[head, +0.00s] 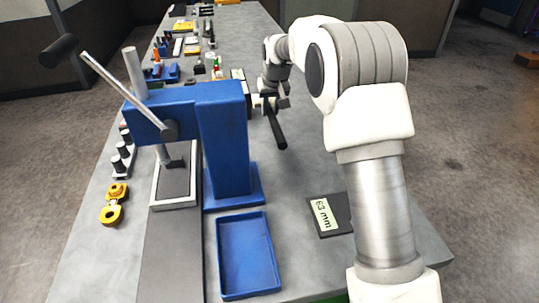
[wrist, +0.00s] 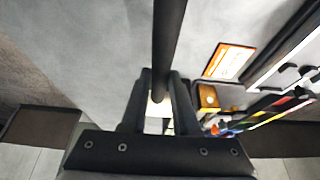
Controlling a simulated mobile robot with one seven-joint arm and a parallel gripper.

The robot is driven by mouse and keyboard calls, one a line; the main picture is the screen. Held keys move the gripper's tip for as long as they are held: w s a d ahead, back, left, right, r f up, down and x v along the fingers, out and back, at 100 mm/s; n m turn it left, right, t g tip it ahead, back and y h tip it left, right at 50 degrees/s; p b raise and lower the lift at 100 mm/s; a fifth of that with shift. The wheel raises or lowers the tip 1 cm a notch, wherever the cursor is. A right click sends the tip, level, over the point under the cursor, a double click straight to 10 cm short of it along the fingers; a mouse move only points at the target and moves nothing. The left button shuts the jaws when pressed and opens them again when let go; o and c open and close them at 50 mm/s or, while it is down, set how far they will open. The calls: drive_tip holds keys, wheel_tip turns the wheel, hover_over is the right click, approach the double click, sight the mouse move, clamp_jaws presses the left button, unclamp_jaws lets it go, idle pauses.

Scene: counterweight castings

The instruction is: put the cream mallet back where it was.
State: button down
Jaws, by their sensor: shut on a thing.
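My gripper (head: 270,98) is above the bench, right of the blue press, and is shut on a dark round rod (head: 276,128) that looks like the mallet's handle. The rod slants down and right from the jaws in the head view. In the wrist view the rod (wrist: 169,40) runs from the top edge to between the two fingers (wrist: 161,80). A small pale patch shows between the fingers below the rod's end; I cannot tell whether it is part of the mallet. No cream head shows clearly in either view.
A blue press (head: 222,140) with a long lever stands left of my arm. A blue tray (head: 271,250) and a dark plate marked 63 mm (head: 322,232) lie nearer. A yellow part (head: 113,205) lies left. Several small items crowd the far bench; the grey top (head: 300,165) right of the press is clear.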

wheel_tip(320, 180, down, 10)
drive_tip(key=shift+r+b, duration=0.1)
drive_tip(key=shift+b, duration=0.2)
drive_tip(key=c, duration=0.7)
unclamp_jaws()
